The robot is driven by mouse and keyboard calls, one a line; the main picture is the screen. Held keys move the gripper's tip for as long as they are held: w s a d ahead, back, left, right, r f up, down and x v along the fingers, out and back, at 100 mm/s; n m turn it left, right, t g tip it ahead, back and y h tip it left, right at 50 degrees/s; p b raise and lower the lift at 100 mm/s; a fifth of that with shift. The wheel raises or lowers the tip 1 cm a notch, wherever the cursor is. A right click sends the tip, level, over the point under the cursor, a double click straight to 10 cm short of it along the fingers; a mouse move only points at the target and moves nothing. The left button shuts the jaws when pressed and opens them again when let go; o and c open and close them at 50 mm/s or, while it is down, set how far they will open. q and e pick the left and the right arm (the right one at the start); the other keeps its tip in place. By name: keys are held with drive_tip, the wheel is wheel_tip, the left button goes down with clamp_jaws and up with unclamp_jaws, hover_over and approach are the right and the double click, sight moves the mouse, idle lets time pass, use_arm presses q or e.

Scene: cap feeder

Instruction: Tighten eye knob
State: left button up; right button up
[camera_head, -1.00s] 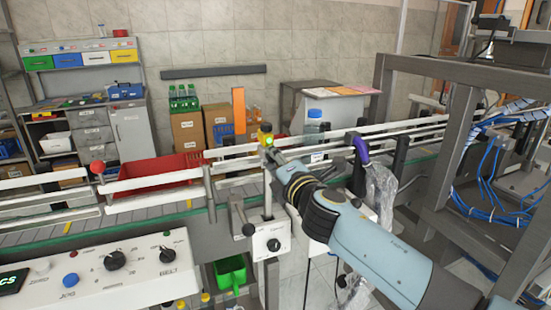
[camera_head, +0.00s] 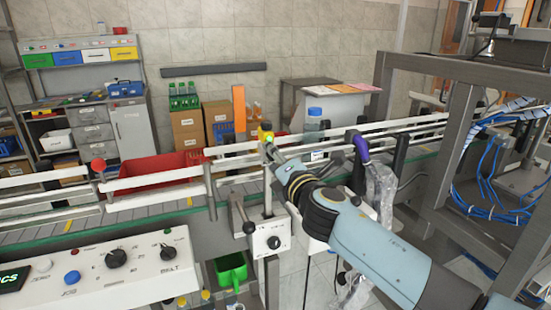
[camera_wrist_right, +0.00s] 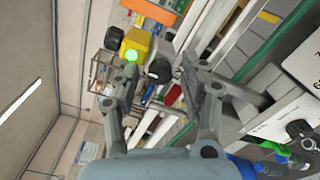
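The yellow eye sensor (camera_head: 265,130) with a lit green spot stands on the far side of the conveyor rail in the head view. In the right wrist view the yellow sensor (camera_wrist_right: 138,43) has a black knob (camera_wrist_right: 112,38) at its left. A grey cylinder with a dark round end (camera_wrist_right: 160,69) is at its right, between my fingertips. I cannot tell which of these is the eye knob. My right gripper (camera_wrist_right: 161,74) is open, its fingers apart on either side of the dark end; contact is unclear. My left gripper is not in view.
White guard rails (camera_head: 235,165) run along the conveyor. A red bin (camera_head: 155,172) stands behind them. A small control box (camera_head: 266,241) with a black knob and a larger panel (camera_head: 100,275) are in front. A grey frame (camera_head: 455,150) stands at the right.

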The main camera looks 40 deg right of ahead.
drive_tip(key=v, duration=1.2)
idle(0.4)
